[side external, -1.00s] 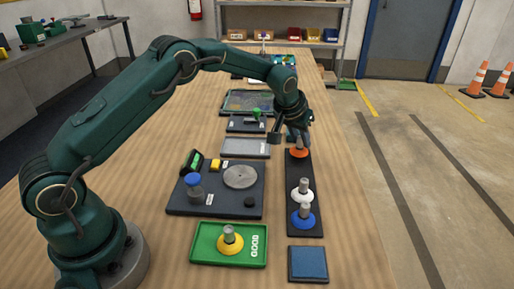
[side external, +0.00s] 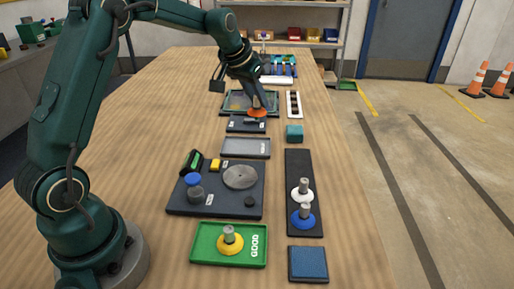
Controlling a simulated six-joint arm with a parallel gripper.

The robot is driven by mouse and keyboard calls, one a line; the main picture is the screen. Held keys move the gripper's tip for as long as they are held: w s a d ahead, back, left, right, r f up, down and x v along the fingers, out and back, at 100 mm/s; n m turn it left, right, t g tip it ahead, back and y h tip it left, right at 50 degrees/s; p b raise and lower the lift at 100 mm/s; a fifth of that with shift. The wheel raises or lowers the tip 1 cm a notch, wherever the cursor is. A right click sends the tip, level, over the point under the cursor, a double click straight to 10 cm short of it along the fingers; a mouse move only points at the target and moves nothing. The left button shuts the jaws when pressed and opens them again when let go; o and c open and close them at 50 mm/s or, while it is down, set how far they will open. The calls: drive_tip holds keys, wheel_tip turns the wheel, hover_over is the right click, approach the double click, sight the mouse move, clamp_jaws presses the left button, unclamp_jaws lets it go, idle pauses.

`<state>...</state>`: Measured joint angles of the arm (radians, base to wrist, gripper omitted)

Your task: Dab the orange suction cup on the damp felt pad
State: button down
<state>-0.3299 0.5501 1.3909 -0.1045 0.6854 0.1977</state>
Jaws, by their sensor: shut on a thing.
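My gripper (side external: 258,103) is shut on the orange suction cup (side external: 257,113) and holds it with the cup side down. The cup appears over the far edge of a small dark plate (side external: 246,127), near the large dark tray behind it. I cannot tell whether the cup touches anything. A blue square pad (side external: 308,263) in a dark frame lies at the near right and looks like felt; I cannot tell whether it is damp. My gripper is far from it. A white cup (side external: 302,192) and a blue cup (side external: 303,218) stand on the long black rack (side external: 298,165).
A green GOOD tray (side external: 204,245) holds a yellow cup (side external: 230,240). A dark station (side external: 225,206) carries a grey disc and a blue-capped jar. A grey tray (side external: 246,148), a teal block (side external: 294,133) and a white strip (side external: 294,104) lie nearby.

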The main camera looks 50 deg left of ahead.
drive_tip(key=c, duration=1.3)
unclamp_jaws()
clamp_jaws()
drive_tip(key=shift+s, duration=0.1)
